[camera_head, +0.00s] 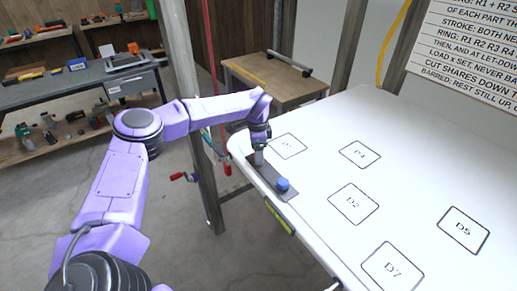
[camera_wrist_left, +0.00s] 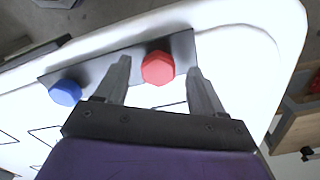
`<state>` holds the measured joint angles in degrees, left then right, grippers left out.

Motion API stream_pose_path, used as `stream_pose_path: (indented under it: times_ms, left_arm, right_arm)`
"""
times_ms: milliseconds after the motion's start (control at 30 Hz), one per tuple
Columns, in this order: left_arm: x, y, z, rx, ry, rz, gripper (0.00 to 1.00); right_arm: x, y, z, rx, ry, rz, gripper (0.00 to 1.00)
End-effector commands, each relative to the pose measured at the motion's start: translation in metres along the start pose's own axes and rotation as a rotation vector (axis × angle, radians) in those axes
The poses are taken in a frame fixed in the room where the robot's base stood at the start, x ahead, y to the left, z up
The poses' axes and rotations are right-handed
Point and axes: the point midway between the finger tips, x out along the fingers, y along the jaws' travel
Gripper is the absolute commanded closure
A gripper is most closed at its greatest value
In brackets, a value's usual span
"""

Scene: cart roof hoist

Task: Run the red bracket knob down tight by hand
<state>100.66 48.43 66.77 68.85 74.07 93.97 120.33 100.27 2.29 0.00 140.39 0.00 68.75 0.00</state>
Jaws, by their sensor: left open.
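The red knob (camera_wrist_left: 158,68) sits on a dark grey bracket plate (camera_wrist_left: 130,62) at the edge of the white panel. In the left wrist view it lies between the two fingers of my left gripper (camera_wrist_left: 160,85), with gaps on both sides. My left gripper (camera_head: 259,158) is open and points down over the far end of the bracket plate (camera_head: 266,178) in the head view, where it hides the red knob. A blue knob (camera_head: 283,184) stands on the near end of the plate; it also shows in the left wrist view (camera_wrist_left: 65,92). My right gripper is not in view.
The white panel (camera_head: 315,190) carries several marked outlines and is otherwise clear. A metal post (camera_head: 190,110) and a red-handled crank (camera_head: 184,177) stand left of the panel edge. A wooden table (camera_head: 275,80) and a tool bench (camera_head: 60,93) stand behind.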

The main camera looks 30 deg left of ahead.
Motion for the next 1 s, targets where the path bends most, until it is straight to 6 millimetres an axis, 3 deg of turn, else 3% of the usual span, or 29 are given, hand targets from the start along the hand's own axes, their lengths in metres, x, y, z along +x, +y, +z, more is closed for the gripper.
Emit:
stream_pose_path:
  times_ms: [133,367,533,1000]
  left_arm:
    - [0.011,0.001,-0.002,0.002,0.000,0.000,0.31]
    - [0.012,0.001,-0.003,0.004,0.001,-0.001,0.31]
    - [0.012,0.001,-0.002,0.004,0.001,0.000,0.87]
    - [0.015,0.000,-0.003,0.090,0.001,-0.001,0.88]
  right_arm:
    - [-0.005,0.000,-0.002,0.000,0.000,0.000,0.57]
    - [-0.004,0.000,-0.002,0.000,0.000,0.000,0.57]
    - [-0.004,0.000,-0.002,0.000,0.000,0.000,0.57]
    - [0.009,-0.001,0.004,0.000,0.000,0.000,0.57]
